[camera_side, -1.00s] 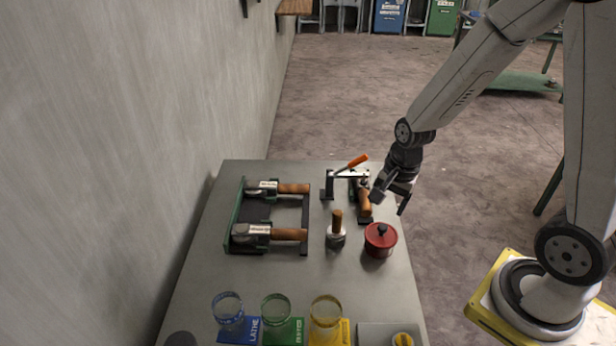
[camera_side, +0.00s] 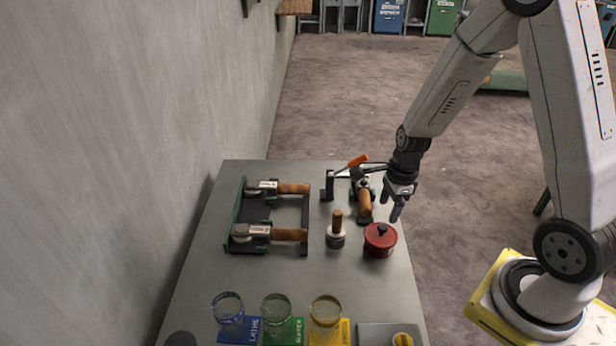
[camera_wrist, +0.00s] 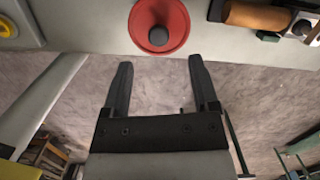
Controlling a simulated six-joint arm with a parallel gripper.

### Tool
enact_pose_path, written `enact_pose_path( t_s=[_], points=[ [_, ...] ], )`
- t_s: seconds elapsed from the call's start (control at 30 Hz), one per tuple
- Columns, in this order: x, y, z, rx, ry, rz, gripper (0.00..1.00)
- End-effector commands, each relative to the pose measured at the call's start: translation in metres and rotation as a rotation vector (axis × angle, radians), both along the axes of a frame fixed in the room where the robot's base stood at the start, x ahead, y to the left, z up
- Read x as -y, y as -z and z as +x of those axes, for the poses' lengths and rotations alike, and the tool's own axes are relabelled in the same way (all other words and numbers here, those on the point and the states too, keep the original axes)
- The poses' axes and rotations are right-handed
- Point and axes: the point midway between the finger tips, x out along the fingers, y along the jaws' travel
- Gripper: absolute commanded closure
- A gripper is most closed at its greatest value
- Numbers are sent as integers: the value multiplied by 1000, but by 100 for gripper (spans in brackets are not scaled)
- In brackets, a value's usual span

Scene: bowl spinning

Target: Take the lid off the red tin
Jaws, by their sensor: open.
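The red tin (camera_side: 380,243) stands on the right side of the table near its right edge. Its red lid with a dark round knob (camera_side: 382,230) is on top. In the wrist view the lid (camera_wrist: 174,17) shows from above at the top of the picture, with the knob (camera_wrist: 158,36) near its lower part. My gripper (camera_side: 394,208) is above and behind the tin, pointing down, with its fingers apart and nothing between them. In the wrist view the open fingertips (camera_wrist: 160,62) lie just below the lid in the picture, over the floor.
A wooden-handled tool on a stand (camera_side: 364,205) and an orange-handled tool (camera_side: 357,160) are behind the tin. A small wooden-handled stamp (camera_side: 336,232) stands to its left. A green rack (camera_side: 240,218), several glass jars (camera_side: 276,305) and a tray (camera_side: 372,330) are also on the table.

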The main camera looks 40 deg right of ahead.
Motion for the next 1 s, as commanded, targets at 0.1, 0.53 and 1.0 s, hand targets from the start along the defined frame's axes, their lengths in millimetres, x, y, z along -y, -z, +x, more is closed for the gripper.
enact_pose_path(
  t_s=[0.1,0.53,1.0],
  points=[
    [-1,9,0,-2,-1,1,23],
    [-2,19,1,0,-2,-2,23],
    [-5,55,1,-1,-1,0,23]
  ],
)
